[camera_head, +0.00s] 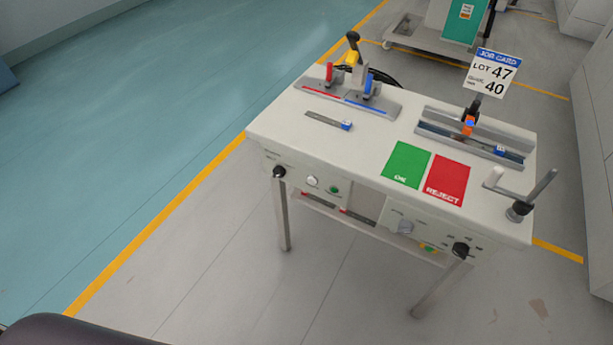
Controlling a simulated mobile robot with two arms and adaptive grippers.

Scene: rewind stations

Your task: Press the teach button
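A white-topped workstation (283,131) stands right of the picture's middle. On its front panel are a small white round button (312,181) and a green round button (334,190). A black knob (279,172) sits to their left, a grey dial (405,227) and another black knob (461,249) to their right. The panel labels are too small to read, so I cannot tell which control is the teach button. Neither gripper is in view.
The top carries a fixture with red and blue clamps (333,90), a grey rail (465,138), green (406,164) and red (447,180) pads, a job card (490,73) and a crank (519,208). The floor in front and left is clear. Grey cabinets (592,110) stand right.

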